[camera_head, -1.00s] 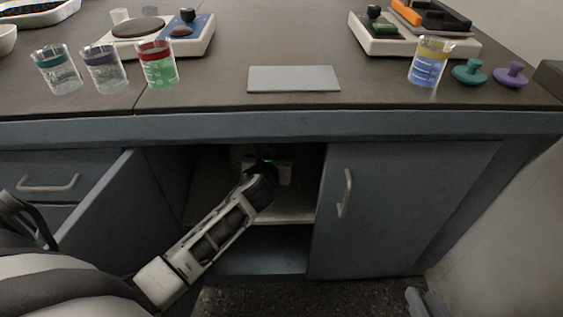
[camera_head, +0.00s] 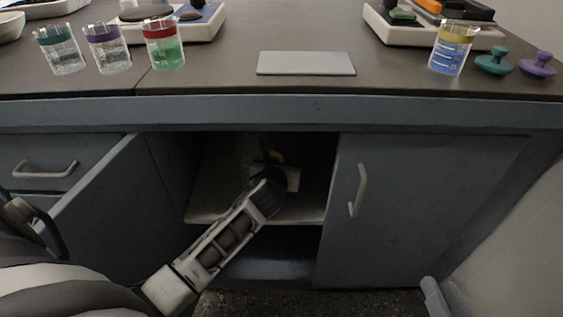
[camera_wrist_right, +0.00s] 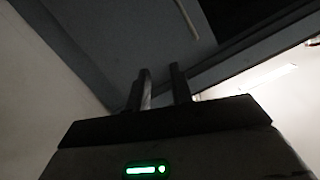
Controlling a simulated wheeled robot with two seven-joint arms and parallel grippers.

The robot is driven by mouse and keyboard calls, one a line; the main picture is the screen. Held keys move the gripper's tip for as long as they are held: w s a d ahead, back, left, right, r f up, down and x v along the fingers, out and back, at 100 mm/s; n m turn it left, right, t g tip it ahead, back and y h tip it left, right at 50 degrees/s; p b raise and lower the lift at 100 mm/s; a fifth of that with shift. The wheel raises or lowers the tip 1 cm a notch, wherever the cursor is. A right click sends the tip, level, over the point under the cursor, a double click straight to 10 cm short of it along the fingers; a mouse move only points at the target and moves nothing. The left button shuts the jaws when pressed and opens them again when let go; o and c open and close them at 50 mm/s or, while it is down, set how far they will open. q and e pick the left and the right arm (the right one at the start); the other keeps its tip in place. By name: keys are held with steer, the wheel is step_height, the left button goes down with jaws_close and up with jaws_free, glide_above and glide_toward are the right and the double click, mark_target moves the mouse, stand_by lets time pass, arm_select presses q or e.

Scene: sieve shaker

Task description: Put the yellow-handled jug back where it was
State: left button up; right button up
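The rest of the jug cannot be made out. My left gripper (camera_head: 276,170) is inside the cabinet above its pale shelf (camera_head: 206,207). Its fingers are hidden by the wrist and shadow, so I cannot tell its grip or whether it touches the yellow piece. My right gripper (camera_wrist_right: 161,72) shows in the right wrist view with two fingers apart and nothing between them.
An open door (camera_head: 110,215) stands left of the cabinet opening; a closed door (camera_head: 430,205) covers the right side. On the counter (camera_head: 215,75) are beakers with coloured bands, a grey plate (camera_head: 306,63), a yellow-banded beaker (camera_head: 452,50) and two knobbed pieces (camera_head: 495,62).

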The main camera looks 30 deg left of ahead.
arm_select(q)
steer(key=shift+o, duration=0.6)
steer(key=shift+r, duration=0.1)
